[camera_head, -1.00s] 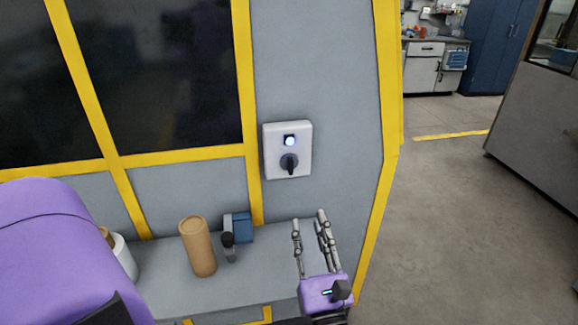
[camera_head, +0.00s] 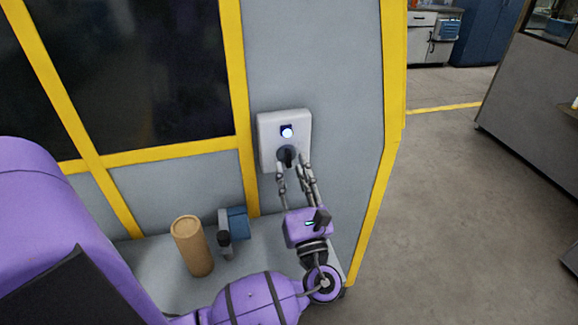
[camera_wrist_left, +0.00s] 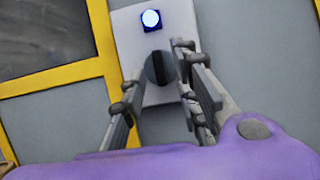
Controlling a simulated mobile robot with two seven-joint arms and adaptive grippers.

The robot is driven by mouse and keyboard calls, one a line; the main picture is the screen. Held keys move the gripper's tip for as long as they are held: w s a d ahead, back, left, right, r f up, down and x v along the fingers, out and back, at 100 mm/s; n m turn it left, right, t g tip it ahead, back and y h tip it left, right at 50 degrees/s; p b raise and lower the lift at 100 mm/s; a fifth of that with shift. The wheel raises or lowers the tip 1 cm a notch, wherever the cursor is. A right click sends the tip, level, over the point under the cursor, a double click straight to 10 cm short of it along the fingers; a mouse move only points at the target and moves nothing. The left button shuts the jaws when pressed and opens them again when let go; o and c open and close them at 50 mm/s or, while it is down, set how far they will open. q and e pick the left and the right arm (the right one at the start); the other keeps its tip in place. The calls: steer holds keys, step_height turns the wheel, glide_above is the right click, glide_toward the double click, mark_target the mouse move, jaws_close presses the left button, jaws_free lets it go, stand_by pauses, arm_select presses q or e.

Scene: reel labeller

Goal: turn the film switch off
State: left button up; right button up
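The film switch is a dark rotary knob (camera_head: 287,154) on a pale box (camera_head: 266,127) fixed to the grey machine panel. Above the knob a lamp (camera_head: 287,132) glows white-blue. In the left wrist view the knob (camera_wrist_left: 160,68) has its dark grip bar near upright. My left gripper (camera_head: 293,169) is open, its fingers pointing up at the knob from just below. In the wrist view its fingers (camera_wrist_left: 155,95) are spread to either side of the knob's line; I cannot tell whether they touch it. My right gripper is not in view.
A grey ledge (camera_head: 160,262) below the switch holds a brown cardboard cylinder (camera_head: 193,246) and a blue device (camera_head: 237,222) with a dark handle. Yellow frame bars (camera_head: 242,120) edge the panel and dark windows. Open floor (camera_head: 440,200) lies to the right.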

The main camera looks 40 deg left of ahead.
arm_select(q)
steer(key=shift+w+a+r, duration=0.25)
steer(key=shift+w+a, duration=0.15)
steer(key=shift+a, duration=0.05)
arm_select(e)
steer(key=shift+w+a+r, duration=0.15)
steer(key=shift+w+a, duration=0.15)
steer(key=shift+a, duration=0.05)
arm_select(q)
jaws_close()
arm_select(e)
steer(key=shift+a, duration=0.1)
